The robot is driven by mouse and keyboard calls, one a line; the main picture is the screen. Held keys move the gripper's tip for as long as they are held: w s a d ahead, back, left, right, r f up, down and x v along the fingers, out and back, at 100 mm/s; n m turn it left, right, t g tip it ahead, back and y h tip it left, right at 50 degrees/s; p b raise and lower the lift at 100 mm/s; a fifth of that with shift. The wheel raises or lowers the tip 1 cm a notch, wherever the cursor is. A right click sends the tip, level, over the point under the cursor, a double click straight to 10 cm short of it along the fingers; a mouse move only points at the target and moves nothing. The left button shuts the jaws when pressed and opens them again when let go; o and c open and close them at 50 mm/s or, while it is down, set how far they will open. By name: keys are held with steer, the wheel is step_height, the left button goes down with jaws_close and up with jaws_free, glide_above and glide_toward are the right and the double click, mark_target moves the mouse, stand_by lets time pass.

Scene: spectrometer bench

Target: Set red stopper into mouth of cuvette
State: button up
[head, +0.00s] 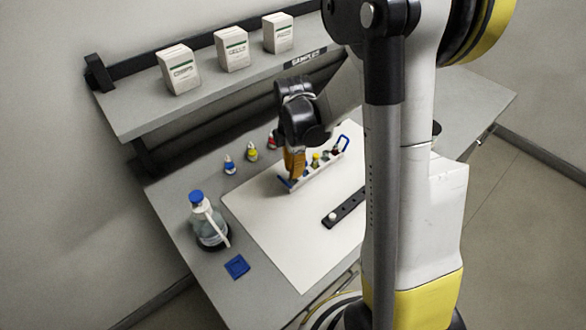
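My gripper (293,170) points down over the left end of a small white rack (308,182) with blue end handles. Its orange-brown fingers hide what is between and behind them, so I cannot tell whether they are open, shut or holding anything. Several small pieces stand in the rack to the right of the fingers; one has a yellow top (315,157), and a dark red one (336,149) is near the right handle. I cannot tell which piece is the cuvette, nor make out the red stopper for certain.
Small bottles with blue (229,165), yellow (252,151) and red (273,140) tops stand behind the white mat (285,240). A wash bottle (209,225) and blue square (237,266) are at left. A black bar (347,206) lies on the mat. A shelf (140,112) with boxes overhangs behind.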

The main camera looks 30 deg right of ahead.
steer(key=o, duration=0.7)
steer(key=shift+o, duration=0.2)
step_height(320, 180, up, 12)
stand_by(0.6)
